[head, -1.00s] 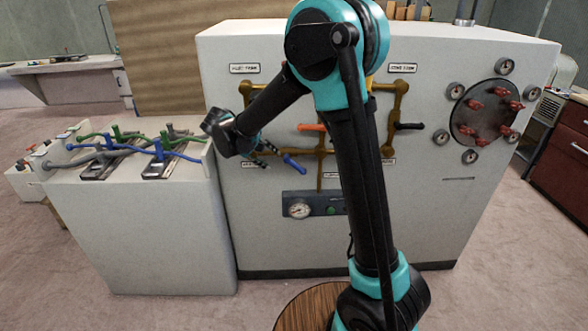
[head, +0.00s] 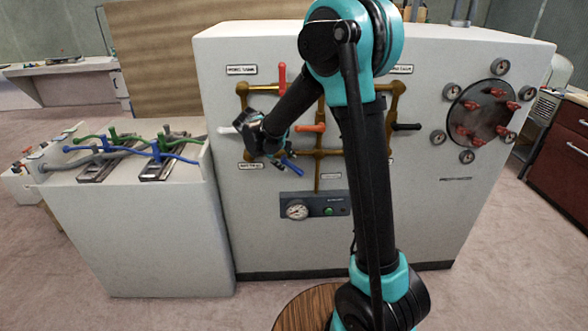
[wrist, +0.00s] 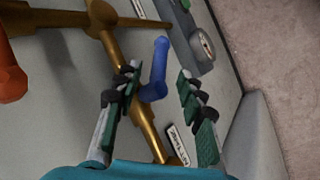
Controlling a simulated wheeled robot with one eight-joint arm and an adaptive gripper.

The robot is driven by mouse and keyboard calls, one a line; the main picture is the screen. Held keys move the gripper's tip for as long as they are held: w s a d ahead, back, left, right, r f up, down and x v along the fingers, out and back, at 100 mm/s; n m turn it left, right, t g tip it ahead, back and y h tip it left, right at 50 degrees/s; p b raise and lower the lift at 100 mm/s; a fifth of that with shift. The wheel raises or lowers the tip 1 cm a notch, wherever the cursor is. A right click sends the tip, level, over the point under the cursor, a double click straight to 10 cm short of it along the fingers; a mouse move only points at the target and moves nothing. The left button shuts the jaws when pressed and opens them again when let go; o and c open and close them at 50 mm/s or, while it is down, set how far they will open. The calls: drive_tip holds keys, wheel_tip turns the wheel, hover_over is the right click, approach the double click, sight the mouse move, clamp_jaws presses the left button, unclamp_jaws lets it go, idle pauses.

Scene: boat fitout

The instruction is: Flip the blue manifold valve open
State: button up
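The blue manifold valve handle (head: 292,168) sticks out from the brass pipework low on the left of the white panel. In the wrist view, the blue handle (wrist: 157,70) stands between the two fingers of my gripper (wrist: 158,76), its bent base nearer the left finger. The fingers are spread open, with gaps on both sides of the handle. In the head view, my gripper (head: 284,155) is at the blue handle, and partly hides it and the brass joint behind it.
Other levers on the brass manifold (head: 319,153) are red (head: 282,75), orange (head: 310,128), white (head: 227,130) and black (head: 406,127). A gauge box (head: 315,206) sits below. At left is a bench with pipes (head: 130,220); a round flange (head: 484,112) is at right.

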sight(292, 165)
drive_tip(key=x, duration=0.7)
drive_tip(key=shift+c, duration=0.2)
clamp_jaws()
